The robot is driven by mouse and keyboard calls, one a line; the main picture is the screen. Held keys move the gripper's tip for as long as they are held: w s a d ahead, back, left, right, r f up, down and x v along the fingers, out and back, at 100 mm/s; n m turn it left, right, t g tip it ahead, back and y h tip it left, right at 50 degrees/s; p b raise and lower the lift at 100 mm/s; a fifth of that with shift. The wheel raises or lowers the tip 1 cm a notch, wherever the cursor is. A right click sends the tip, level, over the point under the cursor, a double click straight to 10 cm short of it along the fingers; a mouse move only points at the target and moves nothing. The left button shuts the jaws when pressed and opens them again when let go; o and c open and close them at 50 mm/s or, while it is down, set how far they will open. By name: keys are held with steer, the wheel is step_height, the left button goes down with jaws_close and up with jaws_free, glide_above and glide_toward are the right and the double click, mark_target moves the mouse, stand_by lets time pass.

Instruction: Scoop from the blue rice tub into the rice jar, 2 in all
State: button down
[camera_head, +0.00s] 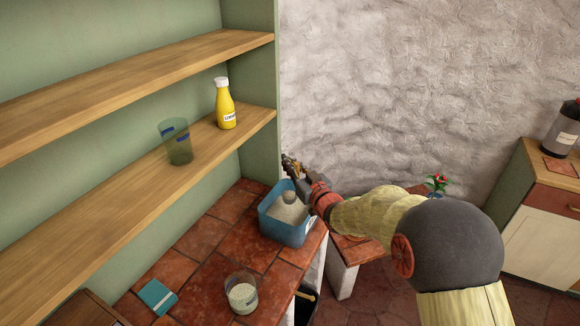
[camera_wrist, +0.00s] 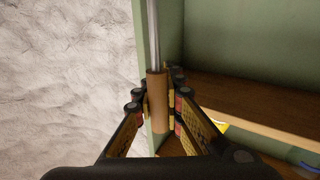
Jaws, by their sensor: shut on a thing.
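The blue rice tub (camera_head: 283,230) stands on the red tiled counter near the wall, with white rice in it. My gripper (camera_head: 292,168) is above the tub and shut on the scoop's wooden handle (camera_wrist: 157,98). The scoop's metal shaft (camera_wrist: 153,38) runs up out of the wrist view. The scoop's grey bowl (camera_head: 290,197) hangs over or in the tub's rice; I cannot tell if it touches the rice or what it holds. A clear jar (camera_head: 243,293), which looks like the rice jar, stands nearer on the counter with white rice inside.
A teal box (camera_head: 158,297) lies on the counter left of the jar. A green-tinted glass (camera_head: 176,142) and a yellow bottle (camera_head: 226,105) stand on the lower shelf (camera_head: 110,205). The tiles between tub and jar are clear.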

step_height(320, 180, up, 4)
steer(key=shift+f+p, duration=0.2)
steer(key=shift+p, duration=0.45)
